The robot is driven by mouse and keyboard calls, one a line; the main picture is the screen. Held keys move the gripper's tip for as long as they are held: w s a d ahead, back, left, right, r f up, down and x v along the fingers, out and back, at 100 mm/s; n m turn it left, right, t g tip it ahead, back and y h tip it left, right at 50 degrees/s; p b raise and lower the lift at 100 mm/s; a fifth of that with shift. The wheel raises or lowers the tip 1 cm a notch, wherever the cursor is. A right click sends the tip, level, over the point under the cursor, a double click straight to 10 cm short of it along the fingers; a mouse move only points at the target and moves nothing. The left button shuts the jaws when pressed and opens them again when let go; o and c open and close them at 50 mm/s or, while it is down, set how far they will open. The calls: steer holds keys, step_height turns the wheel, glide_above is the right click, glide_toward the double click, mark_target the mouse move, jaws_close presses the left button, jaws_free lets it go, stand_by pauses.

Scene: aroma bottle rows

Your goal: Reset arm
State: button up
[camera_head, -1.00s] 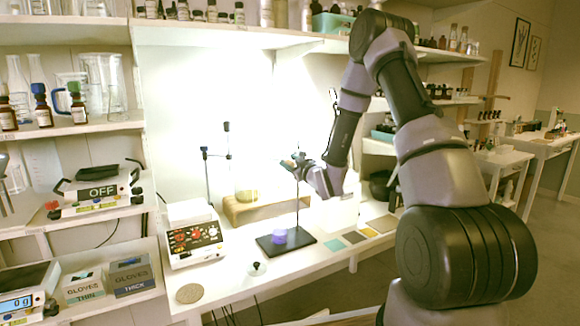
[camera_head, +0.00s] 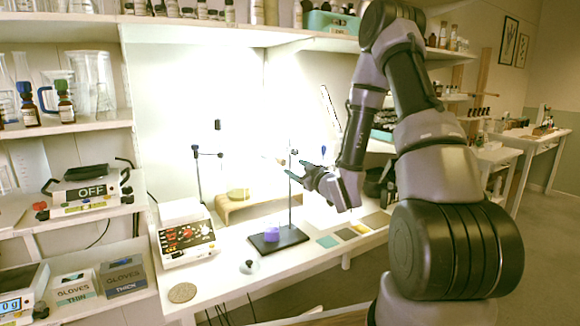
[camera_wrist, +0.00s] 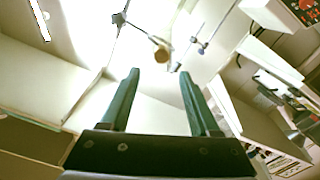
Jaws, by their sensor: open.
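My gripper (camera_head: 298,170) is at the end of my raised arm, above the lit workbench (camera_head: 205,292). It is in front of the upright rod of a stand with a black base (camera_head: 279,240), and I cannot tell whether they touch. In the wrist view, its two green fingers (camera_wrist: 158,100) are spread apart with nothing between them. The wrist view is tilted and shows a rod with a round knob (camera_wrist: 162,54) beyond the fingertips.
A device with red knobs (camera_head: 187,243) stands at the bench's left. A purple object (camera_head: 271,234) sits on the stand's base. A wooden riser (camera_head: 222,208) is behind. Coloured square pads (camera_head: 346,234) lie at right. Shelves with bottles (camera_head: 66,102) stand left; another shelf (camera_head: 240,33) runs overhead.

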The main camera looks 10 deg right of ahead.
steer(key=shift+s+d, duration=0.1)
steer(key=shift+s, duration=0.25)
steer(key=s+d+r+m+g+h, duration=0.3)
steer(key=r+m, duration=0.1)
steer(key=r, duration=0.3)
steer(key=s+d+r+m+g+h, duration=0.2)
steer(key=s+d+r+m+h, duration=0.1)
steer(key=r, duration=0.4)
steer(key=s+a+r+m+g+y, duration=0.1)
steer(key=s+a+r+m+g, duration=0.1)
steer(key=s, duration=1)
steer(key=s+a+r+m+g+y, duration=0.1)
steer(key=s+r+m+g, duration=0.2)
steer(key=s, duration=0.9)
steer(key=shift+a+r+y, duration=0.3)
steer(key=shift+a+r, duration=0.1)
steer(key=shift+r, duration=0.45)
steer(key=shift+o, duration=0.3)
